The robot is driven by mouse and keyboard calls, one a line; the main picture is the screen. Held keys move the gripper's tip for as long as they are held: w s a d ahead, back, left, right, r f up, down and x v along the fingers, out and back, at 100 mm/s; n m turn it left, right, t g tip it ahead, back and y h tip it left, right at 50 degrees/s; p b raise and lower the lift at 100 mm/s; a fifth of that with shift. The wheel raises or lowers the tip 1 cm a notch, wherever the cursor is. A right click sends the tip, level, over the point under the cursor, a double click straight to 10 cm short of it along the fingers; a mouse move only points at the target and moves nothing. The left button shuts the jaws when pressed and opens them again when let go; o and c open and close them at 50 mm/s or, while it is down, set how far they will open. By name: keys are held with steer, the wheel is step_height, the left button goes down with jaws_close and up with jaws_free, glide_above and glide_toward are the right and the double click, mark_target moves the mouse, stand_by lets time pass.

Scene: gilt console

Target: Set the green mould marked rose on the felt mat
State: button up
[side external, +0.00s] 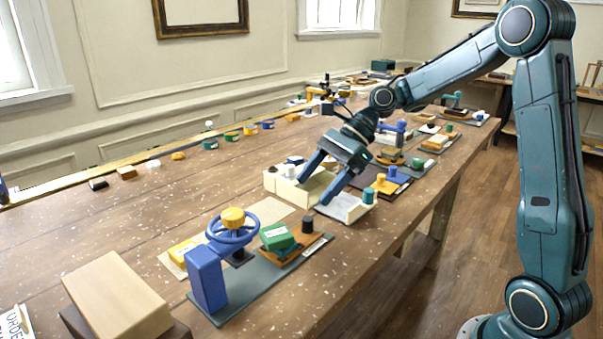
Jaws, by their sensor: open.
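A green block (277,237) with a pale label sits on a brown block on a dark grey mat (237,299) at the front. The label is too small to read, so I cannot tell whether it says rose. A beige flat sheet (268,211) lies behind that station; I cannot tell whether it is the felt mat. My gripper (312,191) is open, pointing down-left, with its fingers spread over a cream box (291,193). I see nothing held between the fingers. I cannot tell whether the fingertips touch the box.
A blue stand with a handwheel (232,238) and yellow knob rises left of the green block. A large tan box (115,298) is at the front left. Several coloured pieces line the back edge.

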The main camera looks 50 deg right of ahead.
glide_toward(276, 232)
steer(key=x, duration=0.3)
steer(key=shift+a+f, duration=0.1)
steer(key=shift+f, duration=0.1)
steer(key=shift+w+a+f, duration=0.1)
steer(key=shift+x, duration=2.45)
steer(key=shift+c, duration=0.5)
steer(key=c, duration=1.1)
step_height(276, 232, up, 20)
